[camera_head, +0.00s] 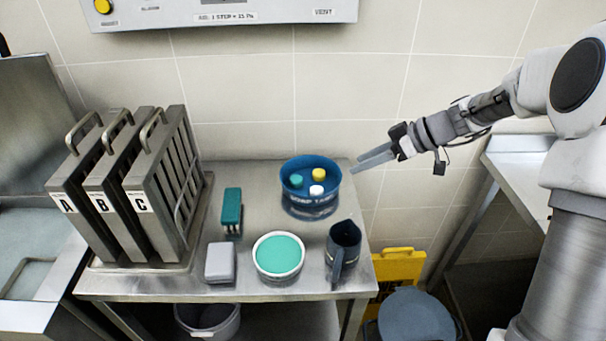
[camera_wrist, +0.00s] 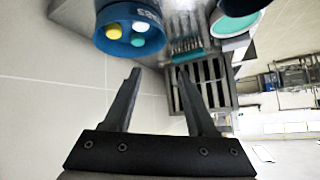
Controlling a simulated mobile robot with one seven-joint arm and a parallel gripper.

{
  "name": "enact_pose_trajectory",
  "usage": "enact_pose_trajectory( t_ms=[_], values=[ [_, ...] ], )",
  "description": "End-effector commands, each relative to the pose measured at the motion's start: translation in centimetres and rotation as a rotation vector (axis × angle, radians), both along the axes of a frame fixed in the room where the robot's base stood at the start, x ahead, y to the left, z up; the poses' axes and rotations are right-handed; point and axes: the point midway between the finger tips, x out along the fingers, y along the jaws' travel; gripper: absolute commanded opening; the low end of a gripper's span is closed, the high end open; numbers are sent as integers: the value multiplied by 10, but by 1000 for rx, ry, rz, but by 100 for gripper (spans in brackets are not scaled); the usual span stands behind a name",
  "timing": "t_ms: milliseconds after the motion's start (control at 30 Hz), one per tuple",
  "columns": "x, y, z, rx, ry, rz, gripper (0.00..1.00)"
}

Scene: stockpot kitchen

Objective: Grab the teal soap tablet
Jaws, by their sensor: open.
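The teal soap tablet (camera_head: 296,181) lies in the blue tub (camera_head: 312,167) marked for soap tabs, beside a yellow tablet (camera_head: 318,174) and a white tablet (camera_head: 316,190). In the wrist view the teal tablet (camera_wrist: 137,41) shows inside the blue tub (camera_wrist: 150,15), near its rim. My gripper (camera_head: 356,164) is open and empty, to the right of the tub and apart from it. In the wrist view my gripper's fingers (camera_wrist: 160,80) are spread with nothing between them.
Metal racks A, B and C (camera_head: 130,185) stand on the left of the steel table (camera_head: 255,200). A tiled wall (camera_head: 240,90) is behind.

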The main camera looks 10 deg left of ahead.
Motion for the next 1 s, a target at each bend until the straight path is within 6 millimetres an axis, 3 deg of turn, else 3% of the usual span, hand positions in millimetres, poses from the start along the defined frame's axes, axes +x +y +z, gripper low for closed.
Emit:
enact_pose_trajectory(
  t_ms=[33,200,467,1000],
  values=[
    [11,2,-23,38,-23,20,57],
    [39,6,-60,133,-124,65,57],
    [56,12,-82,190,-199,87,57],
    [69,103,-131,190,-201,90,57]
  ],
)
